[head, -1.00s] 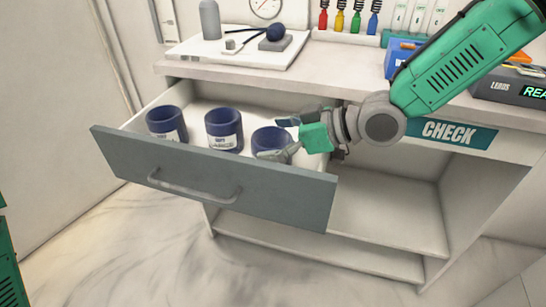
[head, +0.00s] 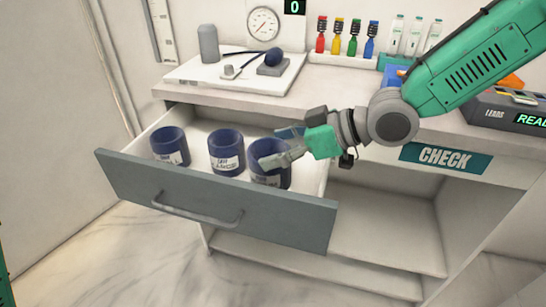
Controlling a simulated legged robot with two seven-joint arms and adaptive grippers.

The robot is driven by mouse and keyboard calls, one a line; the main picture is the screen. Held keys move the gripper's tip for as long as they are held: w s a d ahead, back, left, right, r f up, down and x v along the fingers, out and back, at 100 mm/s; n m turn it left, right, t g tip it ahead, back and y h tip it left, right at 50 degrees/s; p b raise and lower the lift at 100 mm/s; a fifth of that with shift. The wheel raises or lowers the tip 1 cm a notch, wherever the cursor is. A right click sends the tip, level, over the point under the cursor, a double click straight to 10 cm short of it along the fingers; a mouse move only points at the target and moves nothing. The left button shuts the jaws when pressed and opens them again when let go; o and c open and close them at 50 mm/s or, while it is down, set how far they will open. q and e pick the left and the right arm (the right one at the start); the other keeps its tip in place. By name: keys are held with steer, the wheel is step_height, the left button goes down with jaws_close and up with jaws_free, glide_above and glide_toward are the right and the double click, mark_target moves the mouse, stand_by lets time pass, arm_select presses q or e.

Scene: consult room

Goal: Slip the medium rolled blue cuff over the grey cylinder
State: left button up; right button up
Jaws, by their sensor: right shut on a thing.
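I cannot read the sizes on the other two. My right gripper (head: 279,148) reaches in from the right and is shut on the right cuff at its upper rim. The near finger covers part of that cuff. The grey cylinder (head: 208,44) stands upright and bare on the white board at the back left. My left gripper is not in view.
The drawer (head: 213,198) is pulled out. Coloured vials and bottles stand at the back. A CHECK sign (head: 445,158) is on the counter's front.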

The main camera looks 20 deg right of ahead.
step_height(320, 180, up, 15)
steer(key=p, duration=1.4)
steer(key=shift+a+r, duration=0.15)
steer(key=shift+a, duration=0.05)
stand_by(0.8)
steer(key=shift+w, duration=0.1)
